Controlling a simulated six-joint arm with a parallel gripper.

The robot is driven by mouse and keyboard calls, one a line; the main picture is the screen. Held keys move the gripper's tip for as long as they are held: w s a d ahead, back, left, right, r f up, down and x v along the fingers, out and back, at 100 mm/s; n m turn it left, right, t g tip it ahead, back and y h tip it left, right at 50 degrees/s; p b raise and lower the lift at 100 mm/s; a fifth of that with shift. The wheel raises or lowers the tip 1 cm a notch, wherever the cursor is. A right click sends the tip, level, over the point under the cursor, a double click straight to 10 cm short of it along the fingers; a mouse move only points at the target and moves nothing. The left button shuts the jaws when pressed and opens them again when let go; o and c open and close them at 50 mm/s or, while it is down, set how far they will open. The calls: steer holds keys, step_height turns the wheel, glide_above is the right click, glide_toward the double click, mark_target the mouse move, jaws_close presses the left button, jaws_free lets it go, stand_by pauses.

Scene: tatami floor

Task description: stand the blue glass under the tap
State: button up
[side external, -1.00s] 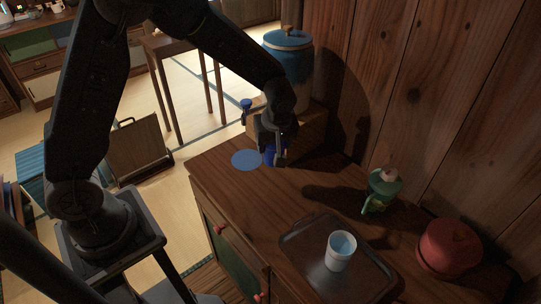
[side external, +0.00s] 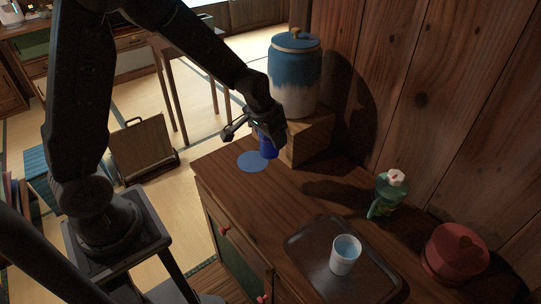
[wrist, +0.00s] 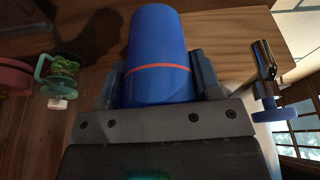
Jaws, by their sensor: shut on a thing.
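The blue glass (wrist: 158,45), with an orange line round it, is between the jaws of my gripper (wrist: 157,80) in the wrist view. My gripper is shut on it. In the side view the glass (side external: 268,147) shows below my gripper, beside a blue disc (side external: 253,161) on the cabinet top. I cannot tell whether its base touches the wood. The metal tap (wrist: 264,65) with a blue handle is to the right of the glass and apart from it in the wrist view. In the side view my arm hides most of the tap area.
A blue and white lidded jar (side external: 294,80) stands on a wooden block (side external: 310,138) behind my gripper. A dark tray (side external: 310,262) holds a pale cup (side external: 345,255). A green bottle (side external: 389,192) and red pot (side external: 455,252) stand near the wall.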

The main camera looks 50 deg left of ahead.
steer(key=shift+a, duration=0.1)
steer(key=s+f, duration=0.4)
steer(key=f, duration=0.1)
steer(key=w+d+r+m+h, duration=0.1)
steer(key=w+d+r+m, duration=0.3)
steer(key=r+m, duration=0.1)
steer(key=shift+h, duration=0.3)
steer(key=d+f, duration=0.2)
steer(key=d, duration=0.1)
steer(key=w+d+f, duration=0.1)
steer(key=d+f, duration=0.1)
steer(key=d, duration=0.2)
steer(key=w+d+f, duration=0.1)
steer(key=d+f, duration=0.2)
steer(key=d, duration=0.1)
steer(key=shift+w+d+f, duration=0.1)
steer(key=shift+w+d, duration=0.05)
steer(key=shift+f, duration=1.7)
